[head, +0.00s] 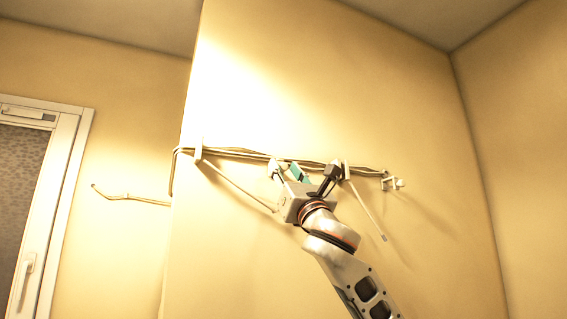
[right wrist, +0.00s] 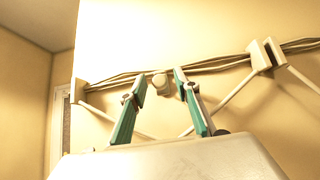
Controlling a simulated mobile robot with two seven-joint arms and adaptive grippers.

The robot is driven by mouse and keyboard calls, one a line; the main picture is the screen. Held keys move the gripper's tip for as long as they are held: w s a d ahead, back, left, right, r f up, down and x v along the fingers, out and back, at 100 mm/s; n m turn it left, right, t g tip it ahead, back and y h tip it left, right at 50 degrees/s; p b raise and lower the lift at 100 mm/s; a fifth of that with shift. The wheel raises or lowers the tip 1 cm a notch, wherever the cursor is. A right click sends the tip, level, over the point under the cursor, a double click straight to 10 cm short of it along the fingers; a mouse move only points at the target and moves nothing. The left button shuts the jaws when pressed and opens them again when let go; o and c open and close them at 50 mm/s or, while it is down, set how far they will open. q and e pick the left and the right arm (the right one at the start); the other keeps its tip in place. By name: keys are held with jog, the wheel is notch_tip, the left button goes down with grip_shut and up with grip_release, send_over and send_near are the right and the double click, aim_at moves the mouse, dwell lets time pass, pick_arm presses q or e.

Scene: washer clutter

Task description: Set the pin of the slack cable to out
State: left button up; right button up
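A bundle of thin cables (head: 232,152) runs along the wall and also shows in the right wrist view (right wrist: 215,68). I cannot tell which cable is slack. A small pale knob (right wrist: 162,87), possibly the pin, sits just under the bundle in the right wrist view. My right gripper (head: 303,167) is raised in front of the bundle. Its teal-padded fingers (right wrist: 160,78) are apart, with the knob seen between the tips. I cannot tell whether they touch it. The gripper hides part of the bundle in the head view. My left gripper is not in view.
Pale brackets hold the bundle at the left (head: 198,150) and right (head: 346,170), with slanting rods below them. A small fitting (head: 392,184) sits at the bundle's right end. A window (head: 40,220) is at far left. The wall above is bare.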

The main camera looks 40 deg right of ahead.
jog(key=shift+x, duration=1)
grip_shut()
jog(key=shift+s+a+y+p, duration=0.3)
jog(key=shift+s, duration=0.2)
jog(key=shift+s+a+f, duration=0.1)
jog(key=shift+s+a, duration=0.05)
jog(key=shift+s, duration=0.4)
jog(key=shift+s+a, duration=0.15)
jog(key=shift+s, duration=0.45)
grip_release()
jog(key=shift+s, duration=0.25)
